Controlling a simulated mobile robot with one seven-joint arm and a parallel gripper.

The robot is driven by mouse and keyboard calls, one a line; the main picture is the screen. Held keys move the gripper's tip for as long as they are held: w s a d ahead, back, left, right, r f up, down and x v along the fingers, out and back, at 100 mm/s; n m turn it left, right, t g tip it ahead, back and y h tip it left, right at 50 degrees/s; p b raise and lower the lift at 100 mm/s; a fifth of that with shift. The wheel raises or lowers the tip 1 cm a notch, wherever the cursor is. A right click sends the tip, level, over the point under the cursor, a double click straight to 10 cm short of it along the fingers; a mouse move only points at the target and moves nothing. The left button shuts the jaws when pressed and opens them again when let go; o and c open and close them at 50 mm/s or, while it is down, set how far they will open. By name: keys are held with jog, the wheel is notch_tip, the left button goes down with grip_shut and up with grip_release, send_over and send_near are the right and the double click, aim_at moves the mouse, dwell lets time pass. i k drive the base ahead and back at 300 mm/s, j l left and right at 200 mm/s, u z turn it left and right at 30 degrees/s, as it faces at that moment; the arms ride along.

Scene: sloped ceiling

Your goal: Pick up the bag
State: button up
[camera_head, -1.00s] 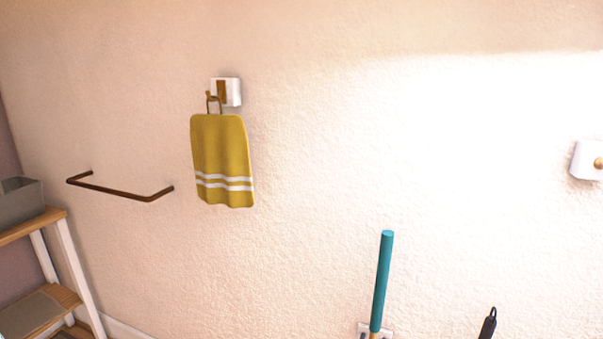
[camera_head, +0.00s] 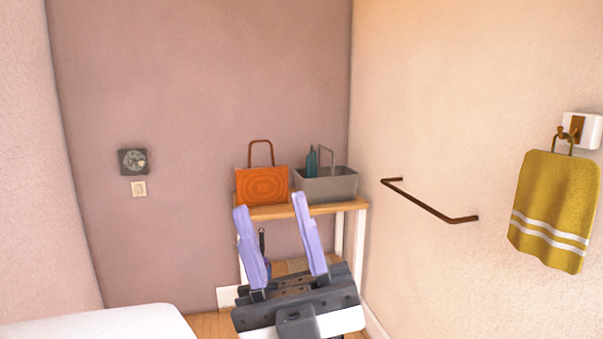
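An orange-red bag (camera_head: 262,187) with a brown loop handle stands upright on the wooden top of a shelf stand (camera_head: 281,211) in the far corner. My gripper (camera_head: 270,208) is in the lower middle of the view, with its two lavender fingers spread apart and pointing up. Nothing is between the fingers. In the picture the fingertips lie just below the bag, but the gripper looks nearer to the camera than the bag. The gripper hides part of the stand's lower shelf.
A grey basket (camera_head: 326,184) with a teal bottle (camera_head: 311,162) stands right beside the bag. A brown towel bar (camera_head: 430,206) and a hanging yellow towel (camera_head: 553,210) are on the right wall. A white surface (camera_head: 98,324) is at lower left.

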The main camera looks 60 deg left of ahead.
aim_at(266, 186)
jog(key=u, duration=1.9)
jog(key=i+u, duration=0.15)
jog(key=i, duration=0.35)
jog(key=i+u, duration=0.15)
jog(key=i, duration=0.3)
jog(key=i+u, duration=0.15)
jog(key=i, duration=0.35)
jog(key=i+l+u, duration=0.15)
jog(key=i, duration=0.3)
jog(key=i+l+u, duration=0.15)
jog(key=i, duration=0.3)
jog(key=i+l+u, duration=0.15)
jog(key=i+l, duration=0.2)
jog(key=i, duration=0.1)
